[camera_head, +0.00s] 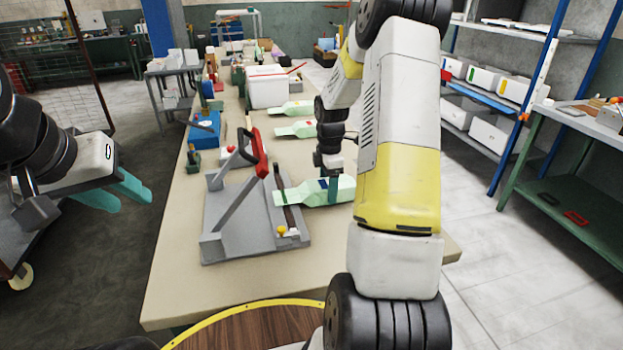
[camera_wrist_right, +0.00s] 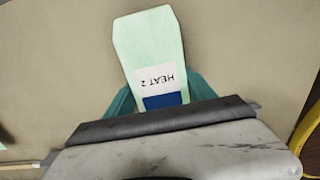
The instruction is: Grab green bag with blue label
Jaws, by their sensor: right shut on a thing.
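The pale green bag with the blue label (camera_head: 342,188) is at the right side of the grey press in the head view, its narrow end reaching over the press base. In the right wrist view the bag (camera_wrist_right: 148,42) shows a white "HEAT 2" label and a blue patch. My right gripper (camera_head: 330,185) is shut on this bag, with its teal fingers on both sides of it (camera_wrist_right: 160,97). Whether the bag touches the table is unclear. My left gripper (camera_head: 115,193) is open and empty, left of the table.
The grey press (camera_head: 225,225) with a red handle (camera_head: 259,152) stands on the table (camera_head: 175,285). Two other pale green bags (camera_head: 291,108) (camera_head: 297,130) lie farther back. A white box (camera_head: 267,90) and blue box (camera_head: 204,130) are behind the press. The table's near end is clear.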

